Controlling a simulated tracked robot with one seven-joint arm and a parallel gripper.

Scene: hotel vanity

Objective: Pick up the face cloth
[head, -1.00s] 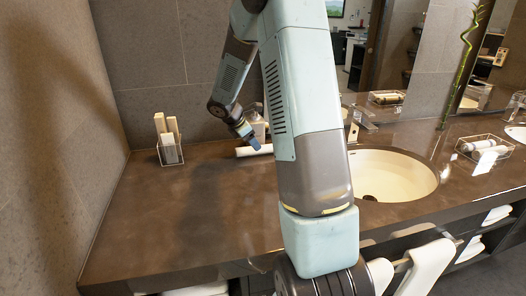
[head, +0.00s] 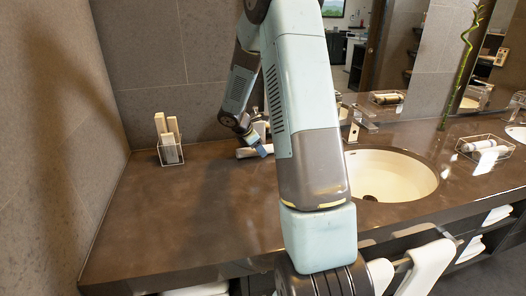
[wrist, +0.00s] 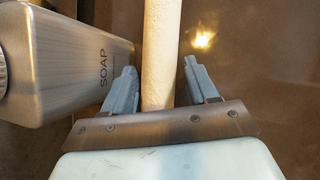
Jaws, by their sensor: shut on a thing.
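The face cloth (head: 245,153) is a white roll lying on the dark counter towards the back wall, left of the basin. In the wrist view the cream roll (wrist: 161,50) runs straight up the picture between my two fingers. My gripper (wrist: 162,82) is shut on it, one finger on each side. In the head view my gripper (head: 263,150) is low at the counter, at the roll's right part. My arm hides part of the area behind it.
A metal soap bottle (wrist: 65,65) stands close to the left finger. A holder with upright white items (head: 170,150) stands at the left. The front left counter (head: 180,225) is clear.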

